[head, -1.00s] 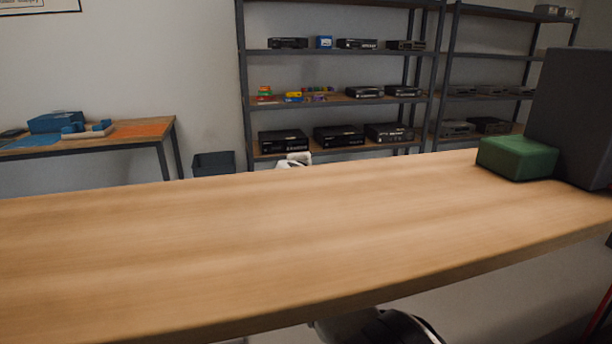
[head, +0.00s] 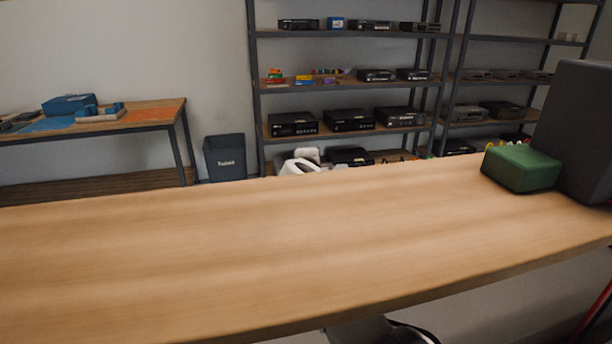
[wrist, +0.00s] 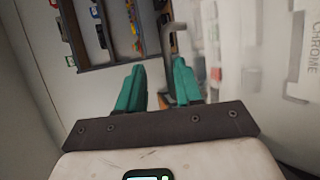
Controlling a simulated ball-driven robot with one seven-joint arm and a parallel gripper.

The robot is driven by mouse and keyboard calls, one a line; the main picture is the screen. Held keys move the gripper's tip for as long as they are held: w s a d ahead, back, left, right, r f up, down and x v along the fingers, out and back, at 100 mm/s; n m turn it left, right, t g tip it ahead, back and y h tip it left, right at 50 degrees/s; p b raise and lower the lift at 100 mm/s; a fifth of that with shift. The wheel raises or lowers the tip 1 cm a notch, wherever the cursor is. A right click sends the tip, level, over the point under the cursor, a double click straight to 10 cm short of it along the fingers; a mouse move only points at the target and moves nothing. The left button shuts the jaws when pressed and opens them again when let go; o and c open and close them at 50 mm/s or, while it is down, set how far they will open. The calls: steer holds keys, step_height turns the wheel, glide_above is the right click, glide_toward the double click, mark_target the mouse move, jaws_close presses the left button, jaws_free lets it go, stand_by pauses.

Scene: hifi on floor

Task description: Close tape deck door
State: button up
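My gripper (wrist: 160,68) shows in the wrist view with two teal fingers apart and nothing held between them. A bent grey metal bar (wrist: 174,36) shows beyond the right finger; I cannot tell if it touches it. A pale panel marked CHROME (wrist: 300,50) fills the right side of that view. In the head view, several black deck-like units (head: 349,120) stand on the shelves at the back. No tape deck door can be made out. The gripper cannot be made out in the head view.
A wooden bench (head: 260,240) spans the head view, mostly bare. A green box (head: 521,167) and a dark tall box (head: 580,130) stand at its right. Beyond are a bin (head: 225,157), a white rounded object (head: 300,163), a side table (head: 150,115) and shelving (head: 254,90).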

steer(key=s+a+p, duration=0.1)
steer(key=s+p, duration=1)
steer(key=s, duration=0.1)
steer(key=shift+s+a+f+p, duration=0.15)
steer(key=shift+s+a+p, duration=0.05)
steer(key=shift+s+p, duration=0.1)
stand_by(0.3)
